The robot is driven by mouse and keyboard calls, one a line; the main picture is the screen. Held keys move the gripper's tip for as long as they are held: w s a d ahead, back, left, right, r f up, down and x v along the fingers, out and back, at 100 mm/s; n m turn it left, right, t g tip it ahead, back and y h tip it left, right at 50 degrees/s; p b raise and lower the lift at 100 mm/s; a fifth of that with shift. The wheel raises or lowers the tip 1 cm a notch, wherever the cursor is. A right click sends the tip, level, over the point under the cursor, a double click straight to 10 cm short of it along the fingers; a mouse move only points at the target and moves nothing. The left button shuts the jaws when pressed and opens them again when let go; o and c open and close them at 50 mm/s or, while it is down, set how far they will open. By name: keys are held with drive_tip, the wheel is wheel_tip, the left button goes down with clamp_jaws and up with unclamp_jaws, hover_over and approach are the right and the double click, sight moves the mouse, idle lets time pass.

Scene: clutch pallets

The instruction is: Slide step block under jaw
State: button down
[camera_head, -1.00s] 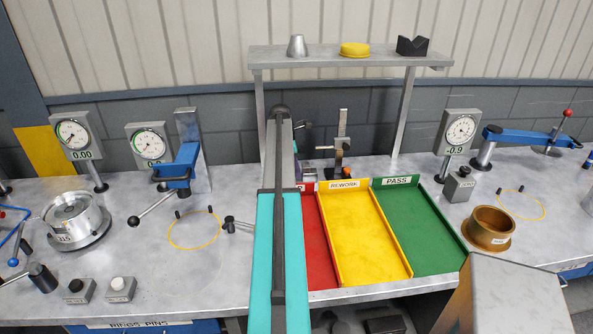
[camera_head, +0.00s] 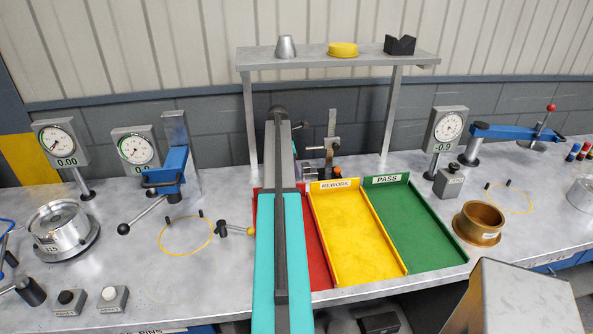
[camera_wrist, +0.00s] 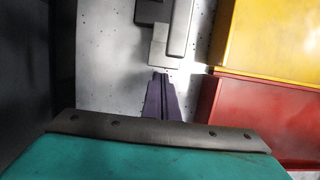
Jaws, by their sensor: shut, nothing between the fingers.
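My gripper (camera_wrist: 161,76) shows in the wrist view as purple fingers, shut and empty, pointing away over the bench. Just ahead of the fingertips is a light grey stepped piece (camera_wrist: 163,54), which looks like the step block. I cannot tell whether the tips touch it. A darker grey bar lies beside and beyond it. In the head view, an upright metal gauge with a sliding jaw (camera_head: 331,143) stands behind the red and yellow trays.
The red tray (camera_wrist: 205,105) and yellow tray (camera_wrist: 219,42) lie right of my gripper. The green tray (camera_head: 459,262) is further right. A raised shelf (camera_head: 300,62) on posts stands over the gauge area.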

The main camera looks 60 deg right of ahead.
drive_tip(key=w+a, duration=0.1)
drive_tip(key=w+a+p, duration=0.1)
drive_tip(key=w, duration=0.1)
drive_tip(key=shift+a+r, duration=0.1)
drive_tip(key=b+v, duration=0.3)
drive_tip(key=v, duration=0.6)
drive_tip(key=shift+r, duration=0.45)
drive_tip(key=shift+s, duration=0.1)
